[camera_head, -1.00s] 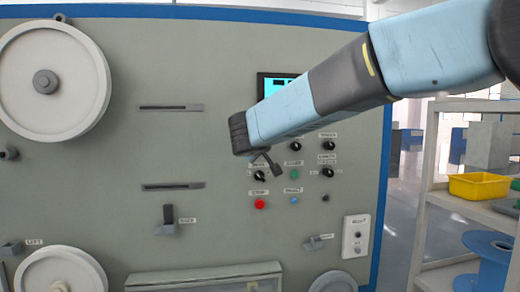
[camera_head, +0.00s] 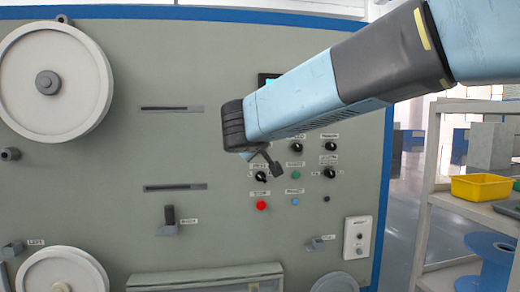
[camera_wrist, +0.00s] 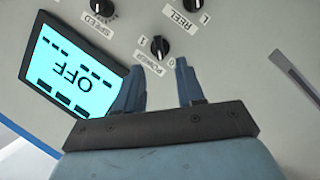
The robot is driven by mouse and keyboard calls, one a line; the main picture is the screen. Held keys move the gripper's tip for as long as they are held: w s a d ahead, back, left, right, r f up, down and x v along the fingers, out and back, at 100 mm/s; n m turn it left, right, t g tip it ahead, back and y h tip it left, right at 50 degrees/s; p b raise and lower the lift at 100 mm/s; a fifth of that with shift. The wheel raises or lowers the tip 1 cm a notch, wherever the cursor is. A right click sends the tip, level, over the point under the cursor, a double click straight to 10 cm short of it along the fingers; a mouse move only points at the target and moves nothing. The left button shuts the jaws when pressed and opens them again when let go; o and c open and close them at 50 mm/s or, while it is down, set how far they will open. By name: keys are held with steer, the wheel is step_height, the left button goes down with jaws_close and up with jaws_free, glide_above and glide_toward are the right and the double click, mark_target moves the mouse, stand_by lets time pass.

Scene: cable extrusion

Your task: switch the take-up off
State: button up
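The power knob (camera_wrist: 159,46) is black, with a "POWER" label and marks 1 and 0 beside it, in the wrist view. I cannot tell clearly which mark it points at. The lit cyan display (camera_wrist: 75,75) reads "OFF", upside down in that view. My gripper (camera_wrist: 161,66) is open and empty. Its two blue fingers stand apart, their tips just below the knob in the picture, with the knob showing between and beyond them. In the head view my gripper (camera_head: 268,166) is in front of the panel, mostly hidden behind my wrist, and my arm covers most of the display.
Other knobs, labelled SPEED (camera_wrist: 103,7) and REEL (camera_wrist: 204,4), sit close by. A red button (camera_head: 261,206) and a blue button (camera_head: 295,202) are low on the panel. A large reel (camera_head: 25,85) is at left. A shelf with a yellow bin (camera_head: 481,187) stands at right.

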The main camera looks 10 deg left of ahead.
steer(key=v, duration=0.6)
steer(key=shift+s, duration=0.1)
steer(key=s+d+f+m+g+h, duration=0.1)
steer(key=s+d+f+m+g, duration=0.15)
steer(key=d, duration=0.55)
steer(key=s+d+f+m+g+h, duration=0.15)
steer(key=d+f, duration=0.25)
steer(key=d, duration=0.5)
steer(key=s+d+f+m+g+h, duration=0.2)
steer(key=d+f, duration=0.1)
steer(key=d, duration=0.5)
steer(key=s+d+f+m+g+y, duration=0.3)
steer(key=s+d+f, duration=0.5)
steer(key=s, duration=0.5)
step_height(320, 180, down, 2)
steer(key=shift+f+m+y, duration=0.2)
steer(key=shift+m+y, duration=0.25)
steer(key=shift+m, duration=0.05)
